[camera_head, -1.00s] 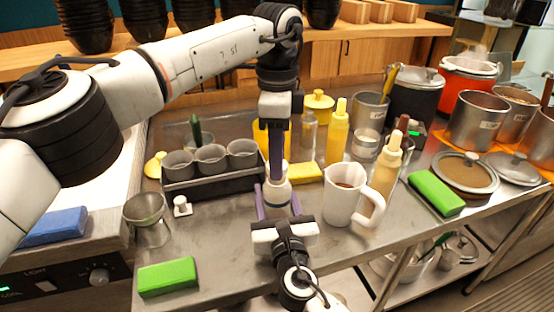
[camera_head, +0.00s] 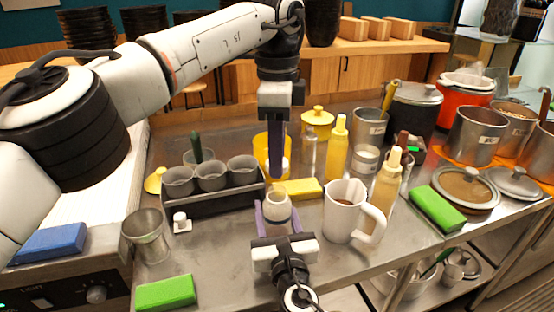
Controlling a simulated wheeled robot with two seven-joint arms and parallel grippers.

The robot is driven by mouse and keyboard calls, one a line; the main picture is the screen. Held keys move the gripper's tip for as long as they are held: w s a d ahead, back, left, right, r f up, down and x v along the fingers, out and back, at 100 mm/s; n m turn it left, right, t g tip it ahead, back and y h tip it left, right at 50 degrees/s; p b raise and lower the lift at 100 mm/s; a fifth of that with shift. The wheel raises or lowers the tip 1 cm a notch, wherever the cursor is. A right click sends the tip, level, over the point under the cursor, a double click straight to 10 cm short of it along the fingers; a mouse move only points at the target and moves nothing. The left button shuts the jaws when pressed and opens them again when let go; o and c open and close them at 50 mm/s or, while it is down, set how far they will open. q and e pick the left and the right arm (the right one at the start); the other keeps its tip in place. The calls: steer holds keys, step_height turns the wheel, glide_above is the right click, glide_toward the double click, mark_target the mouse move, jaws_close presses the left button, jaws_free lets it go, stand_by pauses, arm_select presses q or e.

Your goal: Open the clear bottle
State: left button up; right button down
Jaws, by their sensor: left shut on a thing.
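The pale, see-through bottle (camera_head: 278,207) stands near the middle of the counter, its round top uncovered and facing up. My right gripper (camera_head: 278,222) comes in from the bottom, with purple fingers on both sides of the bottle, shut on it. My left gripper (camera_head: 279,160) points straight down above the bottle. Its fingers are shut on a small whitish piece that looks like the cap (camera_head: 281,166). A gap shows between this piece and the bottle top. The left fingers partly hide the yellow container (camera_head: 262,160) behind.
A white pitcher (camera_head: 340,215) and sauce bottle (camera_head: 386,185) stand close on the right. A rack of grey cups (camera_head: 230,200) is left. Green sponges (camera_head: 165,292) (camera_head: 437,208) and a yellow sponge (camera_head: 298,188) lie around. The front counter left of my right gripper is mostly clear.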

steer(key=c, duration=0.8)
jaws_free()
